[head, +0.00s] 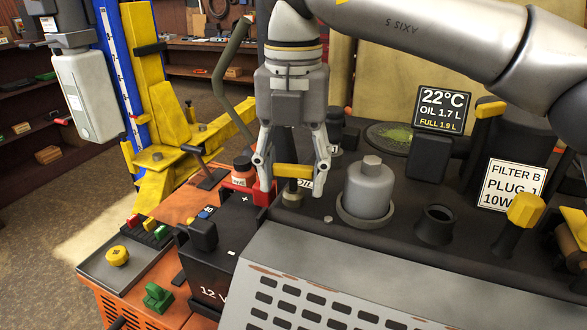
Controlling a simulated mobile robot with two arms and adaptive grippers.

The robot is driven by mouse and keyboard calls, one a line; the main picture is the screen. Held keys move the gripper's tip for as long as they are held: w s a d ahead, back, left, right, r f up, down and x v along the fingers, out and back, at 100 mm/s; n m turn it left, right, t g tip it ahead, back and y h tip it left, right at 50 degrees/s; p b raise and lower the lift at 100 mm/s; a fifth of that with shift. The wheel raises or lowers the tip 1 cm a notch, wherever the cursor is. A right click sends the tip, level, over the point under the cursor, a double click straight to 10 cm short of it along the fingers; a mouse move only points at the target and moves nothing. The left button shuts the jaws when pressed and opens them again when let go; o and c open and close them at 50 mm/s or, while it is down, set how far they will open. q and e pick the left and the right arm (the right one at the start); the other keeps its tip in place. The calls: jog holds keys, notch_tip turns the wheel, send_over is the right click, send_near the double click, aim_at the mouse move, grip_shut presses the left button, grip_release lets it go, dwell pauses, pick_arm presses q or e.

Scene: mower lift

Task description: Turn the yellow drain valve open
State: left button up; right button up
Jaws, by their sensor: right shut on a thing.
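The yellow drain valve (290,171) has a short yellow bar handle on a brass-coloured stem, on the dark engine deck of the mower. My right gripper (292,180) points down from above, with one finger at each end of the bar. It is shut on the handle. The bar lies roughly left to right in the picture. The fingers hide its ends, and a label reading "OIL" is partly hidden behind the right finger. My left gripper is not in view.
A grey oil filter (368,190) stands close to the right of the gripper. A black 12 V battery (209,262) and tray (95,268) are front left. Yellow-handled dipstick (525,210) stands right. A display (441,109) reads 22°C, oil 1.7 L.

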aim_at(293, 165)
jog(key=n, duration=0.4)
jog(key=shift+n, duration=0.3)
jog(key=n, duration=0.3)
jog(key=shift+n, duration=0.4)
jog(key=n+p, duration=0.1)
jog(key=n, duration=0.5)
jog(key=shift+n, duration=0.4)
jog(key=o, duration=1)
jog(key=shift+o, duration=0.2)
notch_tip(293, 165, up, 12)
